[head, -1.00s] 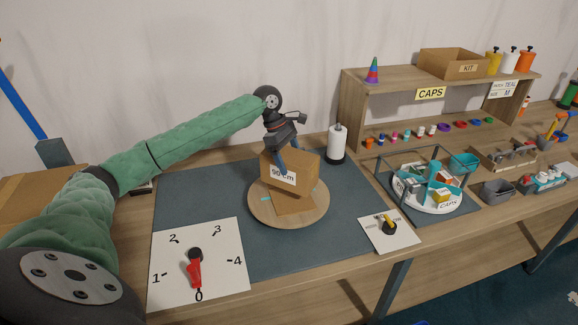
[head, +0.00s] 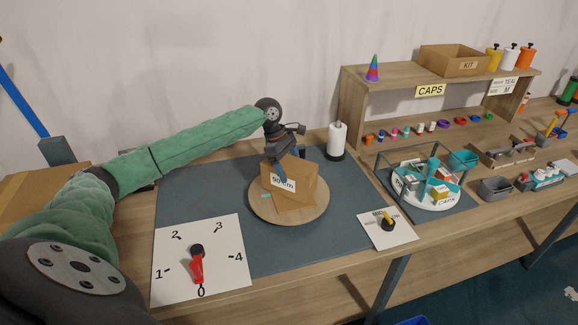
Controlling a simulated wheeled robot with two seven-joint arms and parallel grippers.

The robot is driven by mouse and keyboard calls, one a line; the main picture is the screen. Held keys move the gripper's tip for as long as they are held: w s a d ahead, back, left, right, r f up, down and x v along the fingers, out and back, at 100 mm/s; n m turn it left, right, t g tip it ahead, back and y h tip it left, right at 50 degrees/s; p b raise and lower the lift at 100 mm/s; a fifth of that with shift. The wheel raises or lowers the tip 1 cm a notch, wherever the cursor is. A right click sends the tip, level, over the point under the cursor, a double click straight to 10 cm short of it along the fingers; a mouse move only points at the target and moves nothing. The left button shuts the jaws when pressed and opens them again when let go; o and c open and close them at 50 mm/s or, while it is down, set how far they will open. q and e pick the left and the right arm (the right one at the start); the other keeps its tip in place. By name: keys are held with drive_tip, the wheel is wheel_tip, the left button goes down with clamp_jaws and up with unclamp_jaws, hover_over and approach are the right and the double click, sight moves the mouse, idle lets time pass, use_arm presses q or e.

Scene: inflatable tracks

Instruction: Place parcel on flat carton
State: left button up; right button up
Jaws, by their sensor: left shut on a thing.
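The parcel is a brown cardboard box (head: 296,188) with a white "90 cm" label on its front, in the middle of the head view. It sits low over a round wooden board (head: 318,215). My left gripper (head: 281,175) comes down from above and is shut on the parcel's upper edge near the label. The flat carton under the parcel is hidden now. I cannot tell whether the parcel touches what is below it. My right gripper is not in view.
A dial card (head: 170,240) with a red pointer lies front left. A small knob card (head: 370,232) lies right of the board. A white roll (head: 336,140) stands behind. A round divided tray (head: 437,200) is to the right. The blue-grey mat has free room left of the board.

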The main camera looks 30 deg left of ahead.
use_arm(q)
drive_tip(key=o, duration=1.2)
drive_tip(key=shift+o, duration=1.3)
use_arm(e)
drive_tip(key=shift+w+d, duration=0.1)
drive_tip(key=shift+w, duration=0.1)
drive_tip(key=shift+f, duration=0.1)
use_arm(q)
drive_tip(key=shift+r, duration=0.15)
drive_tip(key=b+v, duration=0.4)
drive_tip(key=v, duration=0.6)
drive_tip(key=shift+a+r, duration=0.1)
drive_tip(key=shift+r, duration=0.25)
drive_tip(key=shift+a+r, duration=0.2)
drive_tip(key=shift+r, duration=0.35)
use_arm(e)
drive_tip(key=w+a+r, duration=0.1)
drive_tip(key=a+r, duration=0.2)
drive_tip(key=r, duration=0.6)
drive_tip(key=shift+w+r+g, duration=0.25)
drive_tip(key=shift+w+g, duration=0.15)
